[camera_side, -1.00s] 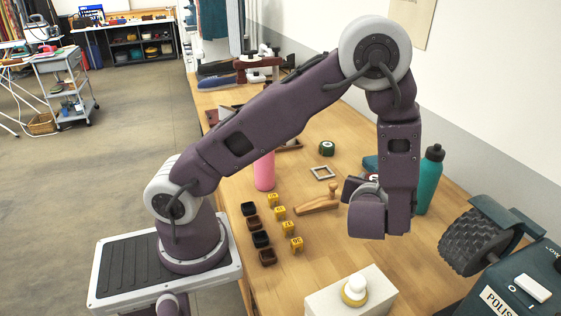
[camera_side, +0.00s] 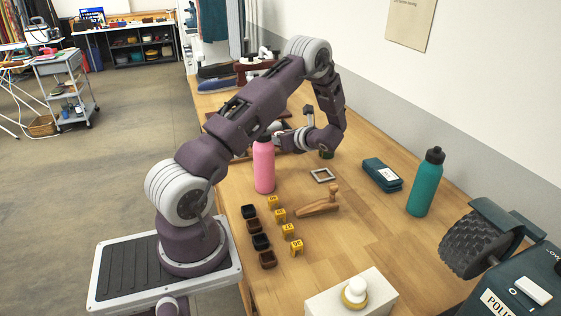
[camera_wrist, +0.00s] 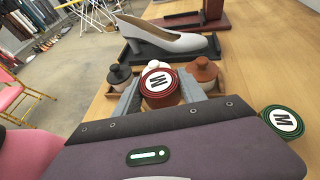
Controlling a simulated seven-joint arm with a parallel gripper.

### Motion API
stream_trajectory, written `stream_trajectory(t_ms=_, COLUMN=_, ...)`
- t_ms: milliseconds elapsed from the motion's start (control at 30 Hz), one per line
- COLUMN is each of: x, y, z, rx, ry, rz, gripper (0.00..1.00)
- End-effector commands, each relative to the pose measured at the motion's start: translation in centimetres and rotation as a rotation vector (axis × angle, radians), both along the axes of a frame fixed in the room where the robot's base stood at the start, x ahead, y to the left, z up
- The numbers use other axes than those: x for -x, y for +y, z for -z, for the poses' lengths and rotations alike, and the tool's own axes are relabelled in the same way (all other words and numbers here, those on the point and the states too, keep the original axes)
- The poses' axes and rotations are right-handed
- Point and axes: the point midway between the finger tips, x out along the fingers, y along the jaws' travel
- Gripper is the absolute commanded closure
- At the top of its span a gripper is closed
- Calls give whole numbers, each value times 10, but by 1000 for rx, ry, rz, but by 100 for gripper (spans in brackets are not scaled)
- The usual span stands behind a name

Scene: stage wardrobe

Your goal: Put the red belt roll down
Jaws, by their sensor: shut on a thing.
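The red belt roll (camera_wrist: 160,87), with a white disc and a dark letter on its face, sits between the two grey fingers of my gripper (camera_wrist: 160,92) in the wrist view. My gripper is shut on it. A brown wooden tray with small knobbed pieces is just beyond the roll; I cannot tell whether the roll touches anything below. A green belt roll (camera_wrist: 284,122) lies on the table to the right of my gripper. In the side view the green roll (camera_side: 326,154) is partly covered by my arm, and I cannot make out the red roll there.
A pink bottle (camera_side: 264,166) stands close in front of my gripper. A grey high-heeled shoe (camera_wrist: 165,38) stands beyond the tray. A metal square frame (camera_side: 322,175), a wooden tool (camera_side: 318,206), a teal case (camera_side: 382,175) and a teal bottle (camera_side: 425,184) are to the right.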

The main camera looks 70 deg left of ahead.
Motion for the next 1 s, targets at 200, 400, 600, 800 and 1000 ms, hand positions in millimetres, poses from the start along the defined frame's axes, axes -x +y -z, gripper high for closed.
stream_trajectory(t_ms=200, x=0, y=0, z=43, rx=1, ry=2, rz=2, gripper=96)
stream_trajectory(t_ms=400, x=-1, y=-1, z=73, rx=-1, ry=-1, rz=2, gripper=96)
stream_trajectory(t_ms=600, x=-1, y=-1, z=73, rx=-2, ry=-1, rz=3, gripper=96)
stream_trajectory(t_ms=800, x=-1, y=-1, z=75, rx=-1, ry=-1, rz=3, gripper=43)
stream_trajectory(t_ms=1000, x=-1, y=-1, z=75, rx=-1, ry=-1, rz=3, gripper=43)
